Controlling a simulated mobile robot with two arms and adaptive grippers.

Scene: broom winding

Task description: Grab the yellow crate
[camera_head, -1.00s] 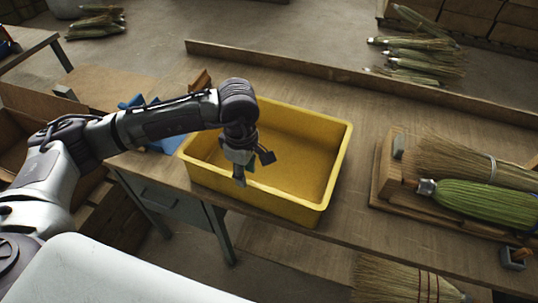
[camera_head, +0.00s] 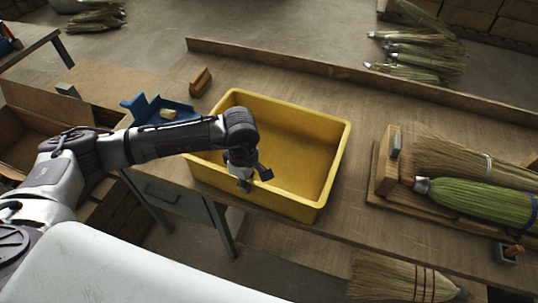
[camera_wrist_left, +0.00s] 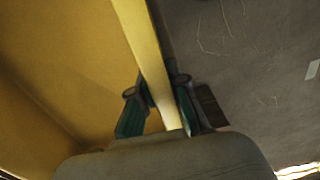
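The yellow crate (camera_head: 330,172) is an open, empty-looking bin on the wooden workbench, close to its front edge. My left gripper (camera_head: 253,180) points down at the crate's near wall. In the left wrist view, the crate's rim (camera_wrist_left: 145,50) runs between the two fingers of my left gripper (camera_wrist_left: 160,108), one finger inside the crate and one outside. The fingers look spread around the wall; firm contact does not show. My right gripper is not in view.
A blue holder (camera_head: 155,110) and a wooden block (camera_head: 200,82) are left of the crate. A green broom (camera_head: 475,200) lies on a wooden rack at the right. The bench (camera_head: 300,84) is bare behind the crate.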

